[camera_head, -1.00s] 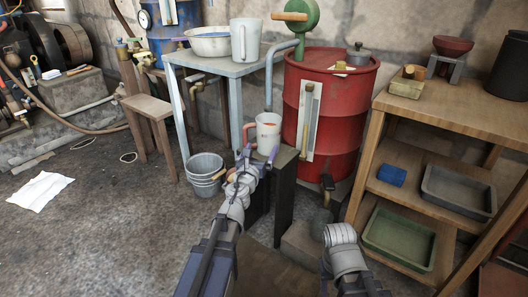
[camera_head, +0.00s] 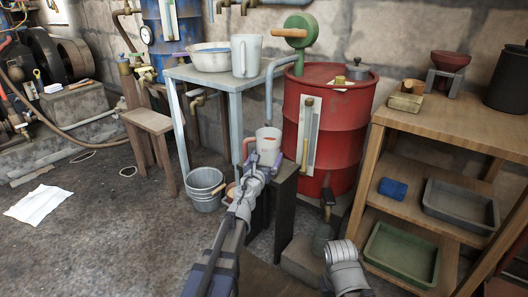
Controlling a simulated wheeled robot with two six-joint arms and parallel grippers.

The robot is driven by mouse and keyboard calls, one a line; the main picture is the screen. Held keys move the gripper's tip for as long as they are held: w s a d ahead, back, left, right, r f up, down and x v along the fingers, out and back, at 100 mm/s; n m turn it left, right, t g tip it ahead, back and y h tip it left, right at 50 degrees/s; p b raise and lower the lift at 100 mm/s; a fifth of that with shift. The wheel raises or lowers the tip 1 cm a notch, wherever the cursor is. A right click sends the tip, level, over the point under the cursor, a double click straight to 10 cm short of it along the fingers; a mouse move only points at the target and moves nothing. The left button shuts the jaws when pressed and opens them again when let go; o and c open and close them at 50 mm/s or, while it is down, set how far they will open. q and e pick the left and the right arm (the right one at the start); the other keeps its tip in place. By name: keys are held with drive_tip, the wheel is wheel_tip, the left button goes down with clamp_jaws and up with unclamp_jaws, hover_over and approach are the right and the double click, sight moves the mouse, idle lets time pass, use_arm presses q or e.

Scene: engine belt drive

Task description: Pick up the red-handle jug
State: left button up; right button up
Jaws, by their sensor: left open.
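The red-handle jug (camera_head: 268,137) is a pale upright jug with a red handle (camera_head: 246,147) on its left side. It stands on a small dark stand in front of the red drum. My left gripper (camera_head: 264,159) is open, right at the jug's lower front, with its fingers overlapping the jug in the picture. I cannot tell whether they touch it. The jug's lower part is partly hidden by the gripper. Of my right arm only a rounded link shows at the bottom; its gripper is not visible.
The red drum (camera_head: 347,125) stands just behind and right of the jug. A blue-grey table (camera_head: 205,75) with a basin (camera_head: 210,57) and a plain jug (camera_head: 246,55) is behind left. A bucket (camera_head: 203,188) sits on the floor. A wooden shelf (camera_head: 455,125) is at right.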

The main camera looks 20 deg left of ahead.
use_arm(q)
drive_tip(key=shift+w, duration=1.15)
drive_tip(key=shift+s, duration=0.1)
drive_tip(key=c, duration=1.5)
drive_tip(key=shift+r+p, duration=0.3)
drive_tip(key=shift+c, duration=0.2)
wheel_tip(320, 180, up, 9)
drive_tip(key=p, duration=0.9)
drive_tip(key=shift+r, duration=0.15)
